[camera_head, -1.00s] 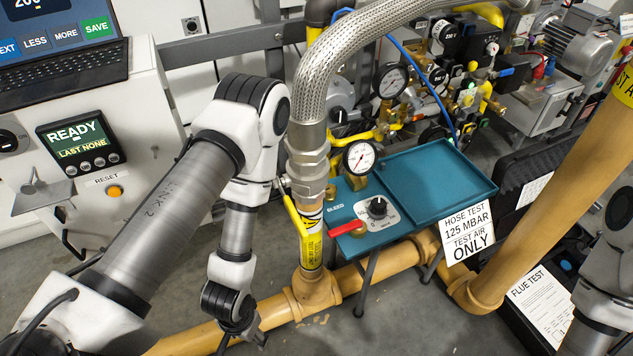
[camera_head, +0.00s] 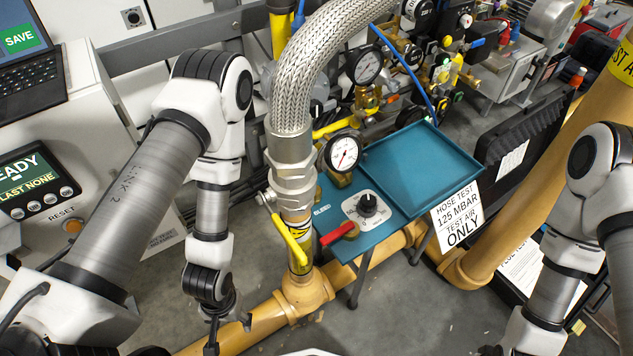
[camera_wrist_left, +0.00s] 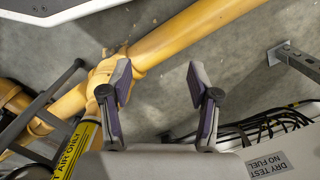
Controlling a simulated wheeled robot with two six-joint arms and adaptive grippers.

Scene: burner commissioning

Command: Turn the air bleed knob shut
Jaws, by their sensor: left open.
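The black knob (camera_head: 367,203) sits on a white dial plate on the teal bench (camera_head: 385,234), with the word BLEED printed to its left. A red lever (camera_head: 338,233) lies in front of it. My left gripper (camera_head: 222,335) hangs low over the floor, left of the bench and well apart from the knob. In the left wrist view its two fingers (camera_wrist_left: 160,100) are spread, with nothing between them but floor and the edge of a yellow pipe. The knob is not visible there. Only a dark bit, probably of my right gripper (camera_head: 490,350), shows at the bottom edge.
A braided hose (camera_head: 310,75) with a yellow-handled valve (camera_head: 290,240) stands between my left arm and the bench. A pressure gauge (camera_head: 342,153) rises behind the knob. The yellow floor pipe (camera_head: 265,318) runs below. The teal tray (camera_head: 425,165) is empty.

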